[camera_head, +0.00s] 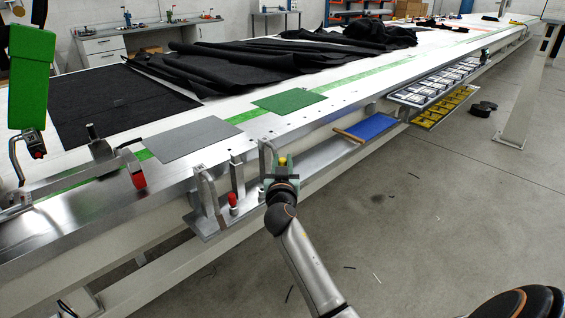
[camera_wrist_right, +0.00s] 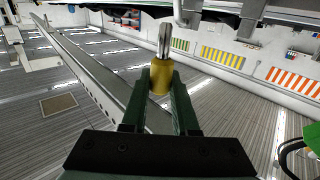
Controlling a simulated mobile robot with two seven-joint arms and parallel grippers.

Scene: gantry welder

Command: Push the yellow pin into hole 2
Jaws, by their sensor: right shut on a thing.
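The yellow pin (camera_wrist_right: 160,78) has a yellow head and a bare metal shank. My right gripper (camera_wrist_right: 161,90) has dark green fingers shut on the head, and the shank points away from them. In the head view the pin's yellow head (camera_head: 283,161) shows just above my right gripper (camera_head: 281,178), beside the table's front edge. A red-topped pin (camera_head: 232,199) stands on the bracket. Hole 2 cannot be made out. My left gripper is not in view.
A curved metal handle (camera_head: 264,158) rises close to my right gripper. A blue tray (camera_head: 370,127) sits on a lower shelf to the right. A grey plate (camera_head: 187,140) and a green plate (camera_head: 289,102) lie on the long table. The floor (camera_head: 430,230) at right is mostly clear.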

